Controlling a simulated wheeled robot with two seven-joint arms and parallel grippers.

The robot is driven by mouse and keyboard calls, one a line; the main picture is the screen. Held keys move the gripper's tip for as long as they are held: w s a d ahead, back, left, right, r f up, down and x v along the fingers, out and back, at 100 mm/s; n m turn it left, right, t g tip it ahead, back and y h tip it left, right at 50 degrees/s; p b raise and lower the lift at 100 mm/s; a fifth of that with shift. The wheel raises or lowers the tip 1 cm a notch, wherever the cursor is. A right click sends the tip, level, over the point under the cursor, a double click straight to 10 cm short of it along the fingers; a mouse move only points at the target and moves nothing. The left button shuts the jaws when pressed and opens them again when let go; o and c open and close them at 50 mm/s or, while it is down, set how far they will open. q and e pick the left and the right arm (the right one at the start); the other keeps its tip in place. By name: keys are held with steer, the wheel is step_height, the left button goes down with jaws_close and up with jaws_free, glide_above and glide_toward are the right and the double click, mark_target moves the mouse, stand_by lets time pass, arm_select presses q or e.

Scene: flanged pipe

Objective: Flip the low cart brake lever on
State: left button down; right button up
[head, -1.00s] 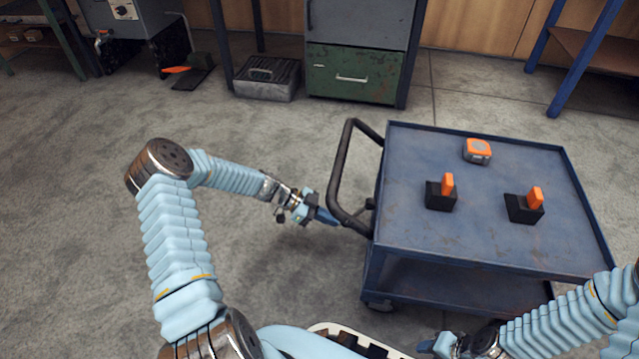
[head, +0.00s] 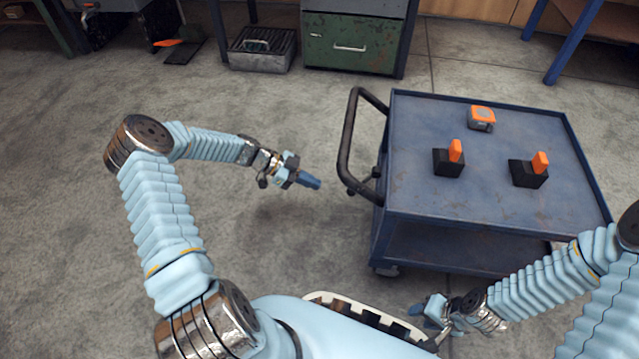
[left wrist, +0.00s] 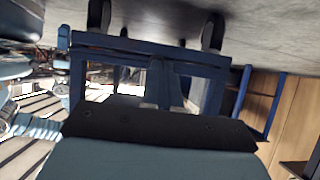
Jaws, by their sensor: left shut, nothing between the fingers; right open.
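The blue cart (head: 420,204) stands right of centre, its black push handle (head: 346,150) on its left side. I cannot make out a low brake lever for certain; a small dark part (head: 377,172) shows near the handle's lower end. My left gripper (head: 312,182) is shut and empty, a short way left of the handle and apart from it. In the left wrist view its blue fingers (left wrist: 168,88) point at the cart's frame (left wrist: 110,42), seen upside down with two wheels (left wrist: 212,32). My right gripper (head: 420,309) is open and empty, low in front of the cart.
On the cart top are two black blocks (head: 446,165) (head: 527,175) with upright orange levers and an orange-grey box (head: 481,118). Behind stand a green drawer cabinet (head: 350,46) and a metal box (head: 262,50). A blue-legged table (head: 585,35) is back right.

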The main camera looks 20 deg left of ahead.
arm_select(q)
steer(key=s+a+r, duration=0.1)
steer(key=a, duration=0.5)
steer(key=shift+s+a+p, duration=0.25)
steer(key=shift+s+p, duration=0.05)
steer(key=shift+s, duration=0.05)
steer(key=s+d+f+n+g+y, duration=0.1)
steer(key=s+d+f+n+y, duration=0.15)
steer(key=d, duration=0.45)
steer(key=s+d+f+n+g+y, duration=0.1)
steer(key=s+d+f+n+g, duration=0.2)
steer(key=d, duration=0.5)
steer(key=s+d+f+n+t+y, duration=0.1)
steer(key=s+d+n+y, duration=0.15)
steer(key=s+n, duration=0.35)
steer(key=s+d+f+n+y, duration=0.1)
steer(key=s+d+f+n, duration=0.1)
steer(key=s+d+n, duration=0.4)
step_height(320, 180, up, 17)
steer(key=s+a+p, duration=0.1)
steer(key=s+p, duration=0.1)
steer(key=p, duration=1.4)
steer(key=shift+s+t+p, duration=0.3)
steer(key=shift+s, duration=0.05)
